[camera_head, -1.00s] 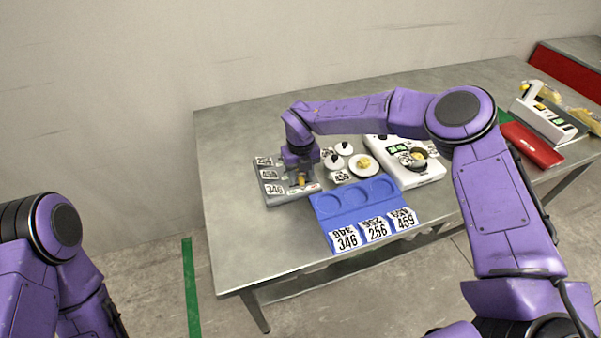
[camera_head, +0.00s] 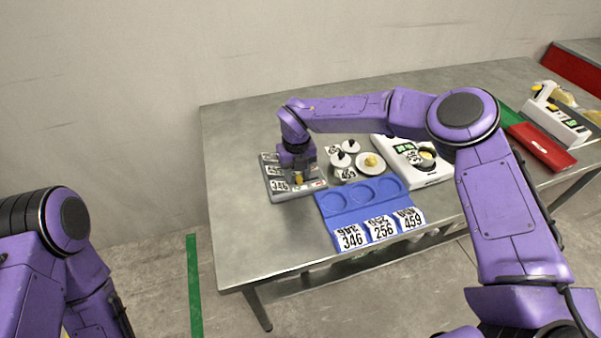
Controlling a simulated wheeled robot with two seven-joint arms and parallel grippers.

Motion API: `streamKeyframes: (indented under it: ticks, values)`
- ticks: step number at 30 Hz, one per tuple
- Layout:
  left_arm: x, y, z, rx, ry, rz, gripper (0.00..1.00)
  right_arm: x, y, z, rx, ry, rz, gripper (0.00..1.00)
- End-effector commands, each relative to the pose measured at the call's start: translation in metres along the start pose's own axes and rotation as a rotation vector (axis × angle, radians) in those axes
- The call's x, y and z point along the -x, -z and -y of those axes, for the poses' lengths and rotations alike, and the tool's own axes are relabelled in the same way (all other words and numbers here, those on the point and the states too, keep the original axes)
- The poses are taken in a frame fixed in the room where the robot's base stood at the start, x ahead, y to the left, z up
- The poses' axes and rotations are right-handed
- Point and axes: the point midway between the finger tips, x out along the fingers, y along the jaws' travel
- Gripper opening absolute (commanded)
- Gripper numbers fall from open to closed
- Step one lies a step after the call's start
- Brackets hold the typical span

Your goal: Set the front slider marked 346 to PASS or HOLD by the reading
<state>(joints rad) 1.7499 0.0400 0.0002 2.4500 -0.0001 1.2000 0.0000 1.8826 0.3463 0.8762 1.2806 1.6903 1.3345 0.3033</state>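The grey slider panel (camera_head: 283,196) lies at the table's left side, with number labels stacked along its left edge; the front label (camera_head: 279,186) reads 346. My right gripper (camera_head: 299,177) points down over the panel's front row, at a yellow slider knob (camera_head: 299,180). Whether its fingers are closed on the knob is too small to tell. The arm and gripper hide part of the panel's other rows. The white checkweigher (camera_head: 432,177) stands to the right, with a green display (camera_head: 405,147) too small to read. My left gripper is out of view; only its arm shows at lower left.
A blue tray (camera_head: 332,204) with round recesses and labels 346, 256 and 459 lies in front. White lidded pots (camera_head: 341,160) and a white dish (camera_head: 361,168) stand behind it. A red tray (camera_head: 540,150) and another white device (camera_head: 556,125) are far right. The table's front left is clear.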

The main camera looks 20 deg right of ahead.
Motion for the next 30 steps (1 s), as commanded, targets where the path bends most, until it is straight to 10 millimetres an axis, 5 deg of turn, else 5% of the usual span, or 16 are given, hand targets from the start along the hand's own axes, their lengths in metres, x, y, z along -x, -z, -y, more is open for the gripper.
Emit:
streamKeyframes:
  ticks: [10, 21, 30]
  values:
    - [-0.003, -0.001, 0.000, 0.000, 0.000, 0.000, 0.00, 0.007, -0.001, 0.003, -0.005, 0.002, 0.003, 0.43]
    - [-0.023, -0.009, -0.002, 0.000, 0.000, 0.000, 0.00, 0.086, -0.001, 0.000, -0.002, 0.003, 0.004, 0.43]
    - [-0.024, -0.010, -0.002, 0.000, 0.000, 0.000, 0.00, 0.106, -0.001, -0.001, 0.000, 0.003, 0.000, 0.43]
